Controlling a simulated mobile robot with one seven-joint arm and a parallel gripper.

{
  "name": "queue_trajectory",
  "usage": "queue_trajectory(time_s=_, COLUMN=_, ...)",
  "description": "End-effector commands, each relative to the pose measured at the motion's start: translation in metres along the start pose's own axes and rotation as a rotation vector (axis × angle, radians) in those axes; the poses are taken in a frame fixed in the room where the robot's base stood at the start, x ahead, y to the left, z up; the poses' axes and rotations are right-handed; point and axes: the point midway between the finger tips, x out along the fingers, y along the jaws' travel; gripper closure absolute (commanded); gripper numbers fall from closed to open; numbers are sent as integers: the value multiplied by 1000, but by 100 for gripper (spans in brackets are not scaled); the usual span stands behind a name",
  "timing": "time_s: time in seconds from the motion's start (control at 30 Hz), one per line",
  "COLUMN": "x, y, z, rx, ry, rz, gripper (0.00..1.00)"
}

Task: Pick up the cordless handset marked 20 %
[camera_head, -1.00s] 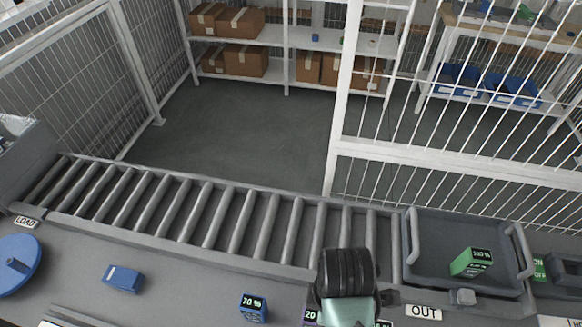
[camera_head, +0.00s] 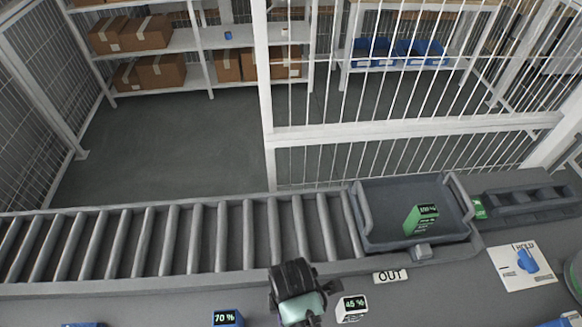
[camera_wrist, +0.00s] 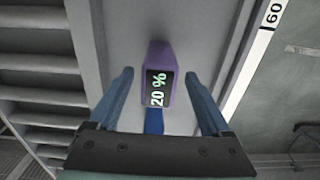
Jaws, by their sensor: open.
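The purple handset (camera_wrist: 158,64) with a screen reading 20 % shows in the wrist view, between and beyond my fingertips. My gripper (camera_wrist: 159,78) is open, one blue finger on each side of the handset, with nothing held. Whether the fingertips are level with the handset's body I cannot tell. In the head view only my wrist (camera_head: 297,290) shows, at the bottom edge; the fingers and the purple handset are out of sight there.
A white handset marked 45 % (camera_head: 352,308) stands right of my wrist, a blue one marked 70 % (camera_head: 227,317) left. A grey tray (camera_head: 375,238) holds a green handset (camera_head: 421,219). A blue item (camera_head: 527,260) lies on the HOLD card (camera_head: 512,275). Rollers run behind.

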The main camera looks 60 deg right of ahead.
Motion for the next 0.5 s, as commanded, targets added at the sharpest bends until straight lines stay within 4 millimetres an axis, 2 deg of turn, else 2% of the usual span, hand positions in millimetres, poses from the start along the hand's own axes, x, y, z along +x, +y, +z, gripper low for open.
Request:
queue_trajectory(time_s=0.2, x=22, y=0, z=0, rx=-1, ry=0, rz=0, gripper=18)
queue_trajectory(time_s=0.47, x=25, y=0, z=0, rx=-1, ry=0, rz=1, gripper=18)
queue_trajectory(time_s=0.5, x=25, y=0, z=0, rx=-1, ry=0, rz=1, gripper=21)
